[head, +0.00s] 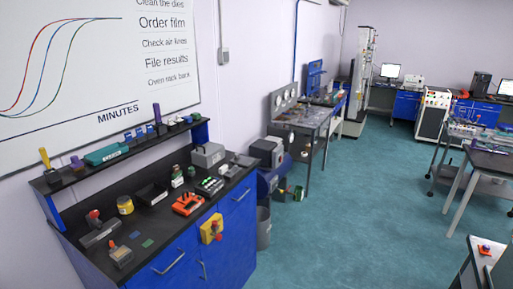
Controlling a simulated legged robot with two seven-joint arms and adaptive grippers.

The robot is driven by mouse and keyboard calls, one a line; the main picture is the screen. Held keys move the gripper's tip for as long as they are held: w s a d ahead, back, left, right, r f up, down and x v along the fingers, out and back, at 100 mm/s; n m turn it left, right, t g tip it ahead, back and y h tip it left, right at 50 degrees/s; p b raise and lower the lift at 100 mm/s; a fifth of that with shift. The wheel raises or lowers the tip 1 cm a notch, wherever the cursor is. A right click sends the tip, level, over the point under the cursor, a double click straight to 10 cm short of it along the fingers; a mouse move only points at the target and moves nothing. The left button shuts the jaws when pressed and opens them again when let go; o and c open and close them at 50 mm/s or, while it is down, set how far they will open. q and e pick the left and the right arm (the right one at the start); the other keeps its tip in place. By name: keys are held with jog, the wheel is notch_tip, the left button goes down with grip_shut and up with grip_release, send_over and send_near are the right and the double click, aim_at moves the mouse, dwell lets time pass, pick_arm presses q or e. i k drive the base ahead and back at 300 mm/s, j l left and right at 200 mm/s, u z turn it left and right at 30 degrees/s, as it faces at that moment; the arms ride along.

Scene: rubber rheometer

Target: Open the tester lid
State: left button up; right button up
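Neither of my grippers shows in the head view. No thing in view can be told for certain as the tester, and no lid can be made out clearly. A grey box-shaped device (208,155) stands at the back of the near bench (150,222). A white and dark cabinet machine (434,112) stands far off at the right; its top is too small to read.
A shelf (95,165) with small items runs above the near bench. A grey bin (263,228) stands by its end. A workbench (300,122) lies farther along the wall. Tables (488,160) stand at the right. The green floor (350,215) between is clear.

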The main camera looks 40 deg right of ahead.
aim_at(208, 145)
jog(key=z, duration=1)
